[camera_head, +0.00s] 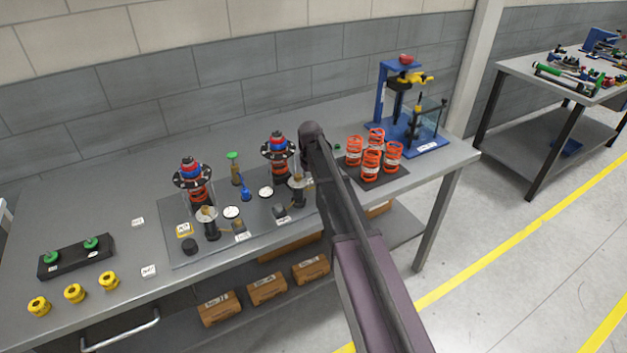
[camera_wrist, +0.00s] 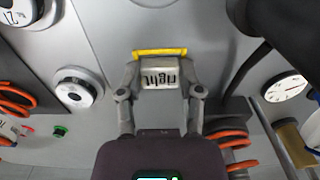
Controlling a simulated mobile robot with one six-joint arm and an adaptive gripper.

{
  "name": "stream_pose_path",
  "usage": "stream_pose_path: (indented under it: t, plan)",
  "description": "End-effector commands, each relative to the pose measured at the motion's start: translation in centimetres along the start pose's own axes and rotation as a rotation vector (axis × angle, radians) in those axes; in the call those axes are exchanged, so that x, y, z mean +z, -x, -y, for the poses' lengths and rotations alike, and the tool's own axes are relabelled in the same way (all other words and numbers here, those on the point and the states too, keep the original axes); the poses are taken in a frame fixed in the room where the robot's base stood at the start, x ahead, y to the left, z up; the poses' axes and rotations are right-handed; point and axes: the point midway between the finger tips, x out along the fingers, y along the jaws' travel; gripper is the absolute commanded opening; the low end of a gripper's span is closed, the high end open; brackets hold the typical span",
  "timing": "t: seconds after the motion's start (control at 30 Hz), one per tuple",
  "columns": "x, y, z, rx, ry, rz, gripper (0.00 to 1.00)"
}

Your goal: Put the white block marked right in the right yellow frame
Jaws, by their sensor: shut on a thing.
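My gripper (camera_wrist: 162,84) is shut on the white block (camera_wrist: 160,75), with one finger at each side of it. The block's face reads "right" in dark letters in the wrist view. A yellow frame (camera_wrist: 160,52) shows as a strip along the block's far edge. The rest of this frame is hidden by the block and fingers. I cannot tell whether the block is inside the frame or just above it. In the head view my arm hides the gripper, the held block and this frame. Another yellow frame (camera_head: 184,231) with a white piece in it lies on the left of the grey plate.
The grey plate (camera_head: 178,252) bears two spring assemblies (camera_head: 194,188), gauges and small tools. Orange springs (camera_head: 371,164) stand right of my arm, with a blue press (camera_head: 380,100) behind. Loose white blocks (camera_head: 138,222) and yellow parts (camera_head: 75,293) lie at left, around bare table.

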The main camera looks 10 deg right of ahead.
Motion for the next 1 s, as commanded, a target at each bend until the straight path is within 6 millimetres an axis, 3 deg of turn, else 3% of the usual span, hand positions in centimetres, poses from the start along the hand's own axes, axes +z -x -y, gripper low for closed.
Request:
stream_pose_path:
  t: [0.03, 0.07, 0.2, 0.67, 1.0]
  plan:
    - [0.0, -0.1, 0.0, 0.000, 0.000, 0.000, 0.15]
    - [0.0, -0.1, 0.0, 0.000, 0.000, 0.000, 0.50]
    - [0.0, 0.0, 0.0, 0.000, 0.000, 0.000, 0.87]
    - [0.0, 0.2, 0.0, 0.000, 0.000, 0.000, 0.87]
    - [0.0, 2.5, 0.0, 0.000, 0.000, 0.000, 0.87]
